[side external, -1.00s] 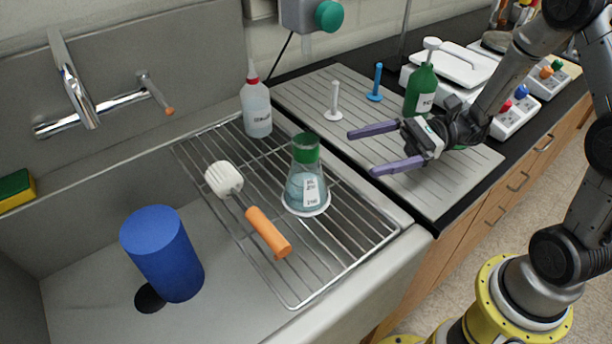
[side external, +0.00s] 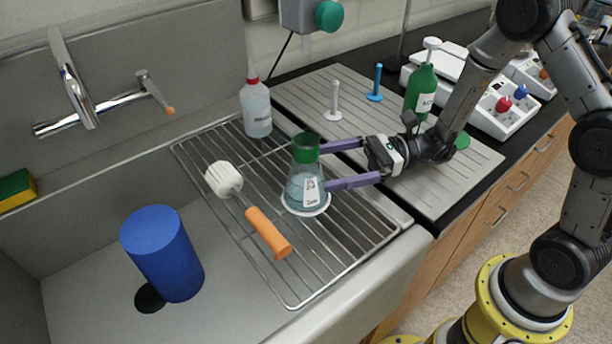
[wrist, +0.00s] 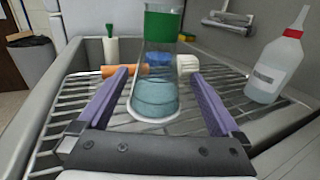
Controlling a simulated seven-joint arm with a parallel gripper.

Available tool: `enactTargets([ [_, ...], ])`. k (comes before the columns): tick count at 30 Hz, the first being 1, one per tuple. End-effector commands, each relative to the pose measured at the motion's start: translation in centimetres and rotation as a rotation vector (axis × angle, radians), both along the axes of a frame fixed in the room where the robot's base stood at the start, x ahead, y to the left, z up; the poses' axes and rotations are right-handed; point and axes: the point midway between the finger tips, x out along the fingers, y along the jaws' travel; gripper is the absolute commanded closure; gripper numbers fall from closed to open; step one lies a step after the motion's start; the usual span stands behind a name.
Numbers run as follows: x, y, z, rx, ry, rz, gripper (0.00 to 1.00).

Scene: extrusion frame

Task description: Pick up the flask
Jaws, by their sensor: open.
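The flask (side external: 304,186) is a clear conical flask with bluish liquid, a white label and a green band at its neck. It stands upright on a white disc on the wire rack over the sink. My gripper (side external: 334,166) is open, its two purple fingers pointing at the flask from the right in the side view. In the wrist view the flask (wrist: 156,90) stands ahead, centred between the fingers (wrist: 161,98), with its lower body near the fingertips. I cannot tell whether either finger touches it.
An orange-handled brush (side external: 266,232) lies on the rack (side external: 345,238) left of the flask. A wash bottle (side external: 256,108) with a red collar stands behind. A blue cylinder (side external: 163,255) is in the sink. Pegs and a green bottle (side external: 421,90) stand on the grey board at right.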

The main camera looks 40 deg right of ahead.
Motion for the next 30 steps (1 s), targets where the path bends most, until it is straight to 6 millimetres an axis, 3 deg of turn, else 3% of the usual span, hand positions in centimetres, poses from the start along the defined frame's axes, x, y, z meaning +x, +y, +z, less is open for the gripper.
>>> enactTargets([
  [9,1.2,3.9,0.1,0.0,-0.001,0.005,0.0],
  [20,1.5,4.6,0.1,0.0,-0.001,0.001,0.02],
  [30,1.5,4.6,0.1,0.0,-0.001,0.001,0.63],
])
